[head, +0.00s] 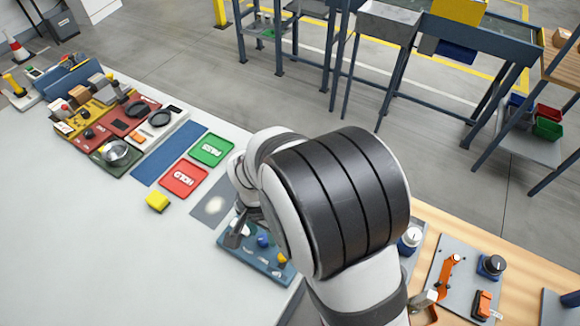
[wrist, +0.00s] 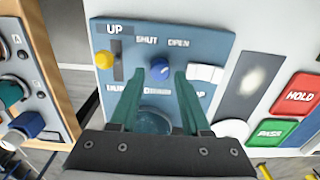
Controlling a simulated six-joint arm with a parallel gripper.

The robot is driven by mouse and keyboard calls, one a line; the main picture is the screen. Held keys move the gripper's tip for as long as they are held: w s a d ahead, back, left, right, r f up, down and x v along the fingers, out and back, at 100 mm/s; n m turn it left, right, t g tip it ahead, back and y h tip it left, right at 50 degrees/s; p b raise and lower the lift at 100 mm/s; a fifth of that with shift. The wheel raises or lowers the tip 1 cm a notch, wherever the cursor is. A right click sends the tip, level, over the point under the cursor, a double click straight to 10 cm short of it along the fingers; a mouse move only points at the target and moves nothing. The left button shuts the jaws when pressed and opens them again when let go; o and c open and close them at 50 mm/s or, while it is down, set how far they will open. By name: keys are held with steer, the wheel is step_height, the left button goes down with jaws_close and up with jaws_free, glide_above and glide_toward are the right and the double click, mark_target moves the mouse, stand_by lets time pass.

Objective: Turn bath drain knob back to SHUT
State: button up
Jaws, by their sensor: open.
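The bath drain knob (wrist: 160,68) is a blue round knob on a blue panel (wrist: 215,45), below the labels SHUT and OPEN. It also shows in the head view (head: 263,241). I cannot tell which label it points to. My gripper (wrist: 159,76) is open, its two green fingers pointing toward the knob, with the fingertips to its lower left and lower right in the wrist view. I cannot tell how far the tips are from it. In the head view my gripper (head: 238,232) is over the panel's left end, partly hidden by my arm.
A yellow slider knob (wrist: 104,60) and a white switch (wrist: 205,73) flank the drain knob. A round teal basin (wrist: 155,122) shows between the fingers. Red HOLD (head: 184,179) and green PASS (head: 211,150) trays lie nearby. The white table's left front is clear.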

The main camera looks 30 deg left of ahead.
mark_target(264, 241)
steer(key=shift+f, duration=1.1)
steer(key=shift+c, duration=0.4)
jaws_close()
